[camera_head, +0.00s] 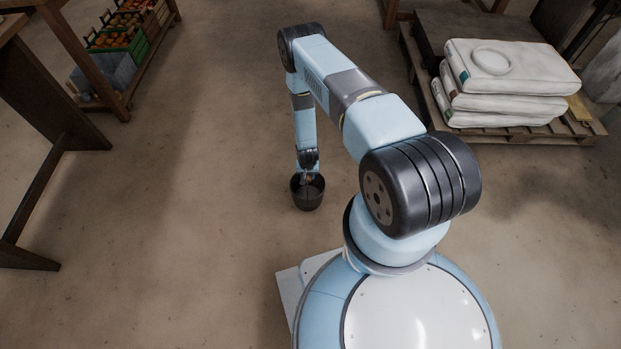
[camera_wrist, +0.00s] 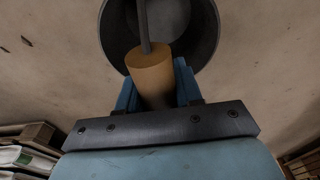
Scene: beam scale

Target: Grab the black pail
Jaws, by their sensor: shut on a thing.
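The black pail (camera_head: 308,200) is in the head view, just left of the middle, below the end of my arm. In the wrist view the pail (camera_wrist: 205,30) fills the top, with its round opening and dark inside showing. A tan, wood-coloured handle grip (camera_wrist: 152,72) with a dark bar runs across the opening. My gripper (camera_wrist: 157,88) is shut on this handle grip, one blue finger on each side. In the head view my gripper (camera_head: 307,176) is at the pail's mouth. I cannot tell whether the pail touches the floor.
A pallet (camera_head: 510,134) with stacked white sacks (camera_head: 520,70) stands at the upper right. A wooden shelf with produce crates (camera_head: 115,42) is at the upper left, and a wooden table (camera_head: 40,90) at the left edge. The concrete floor around the pail is clear.

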